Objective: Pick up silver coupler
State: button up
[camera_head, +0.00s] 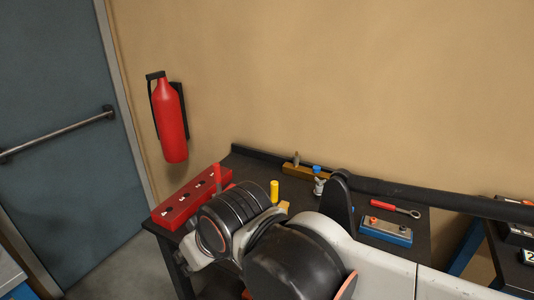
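A small silver piece with a blue top (319,184) stands on the dark workbench (252,166), near its back edge. It looks like the silver coupler, but it is too small to be sure. My own arm fills the front middle of the view and covers much of the bench. My gripper's fingers do not show, so I cannot tell where they are relative to the silver piece.
A red block with several holes (186,200) lies at the bench's left end. A yellow cylinder (274,190), a yellow-brown block (294,170), a red-handled wrench (388,205) and a blue-grey box (386,232) are also there. A red extinguisher (170,122) hangs on the wall.

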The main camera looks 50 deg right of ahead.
aim_at(296, 158)
jog(key=z, duration=1.55)
